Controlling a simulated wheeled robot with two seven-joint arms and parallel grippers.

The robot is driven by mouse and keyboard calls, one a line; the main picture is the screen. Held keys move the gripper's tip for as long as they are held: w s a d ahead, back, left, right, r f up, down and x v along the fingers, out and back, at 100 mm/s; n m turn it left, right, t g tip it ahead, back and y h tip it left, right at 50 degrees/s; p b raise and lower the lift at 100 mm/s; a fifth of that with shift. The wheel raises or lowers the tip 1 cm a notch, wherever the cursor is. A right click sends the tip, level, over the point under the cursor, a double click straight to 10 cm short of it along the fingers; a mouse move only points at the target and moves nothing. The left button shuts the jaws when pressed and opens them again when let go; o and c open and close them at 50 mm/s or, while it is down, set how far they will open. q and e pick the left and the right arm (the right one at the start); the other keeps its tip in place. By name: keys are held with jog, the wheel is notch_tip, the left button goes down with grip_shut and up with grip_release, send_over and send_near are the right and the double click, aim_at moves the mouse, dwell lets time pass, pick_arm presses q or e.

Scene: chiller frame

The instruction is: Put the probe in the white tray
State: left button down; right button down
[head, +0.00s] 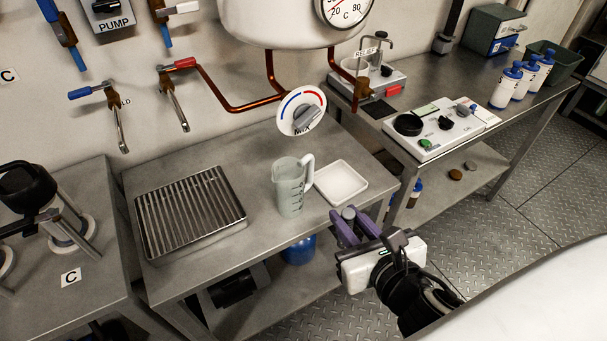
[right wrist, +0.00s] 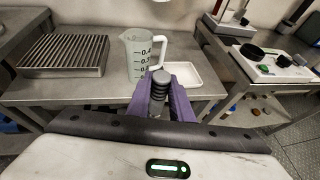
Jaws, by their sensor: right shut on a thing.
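My right gripper (head: 349,222) has purple fingers shut on the probe (head: 349,212), a grey piece with a rounded top. In the right wrist view the probe (right wrist: 160,76) stands roughly upright between the fingertips, with a ribbed dark part below its cap; its lower end is hidden. The white tray (head: 341,182) lies flat and empty on the steel bench, just beyond the gripper in the head view. It also shows in the right wrist view (right wrist: 187,75), right of and behind the probe. I cannot see my left gripper.
A measuring jug (head: 290,190) stands close to the tray's left side. A ribbed metal drain rack (head: 190,212) is further left. A mixing dial (head: 302,112) hangs above the bench behind the jug. A control box (head: 440,130) sits on the neighbouring bench.

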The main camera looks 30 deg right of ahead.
jog(key=w+d+f+h, duration=0.1)
jog(key=w+d+f, duration=0.1)
jog(key=w, duration=0.4)
jog(key=w+d+f+m+b, duration=0.1)
jog(key=w+d+f, duration=0.1)
jog(key=w+d, duration=0.3)
jog(key=w+d+f+m+h, duration=0.1)
jog(key=w+d+f, duration=0.2)
jog(key=w, duration=0.6)
jog(key=shift+d+g+h, duration=0.3)
jog(key=shift+d, duration=0.25)
jog(key=c, duration=1.6)
grip_release()
jog(key=shift+f, duration=0.1)
jog(key=shift+s, duration=0.1)
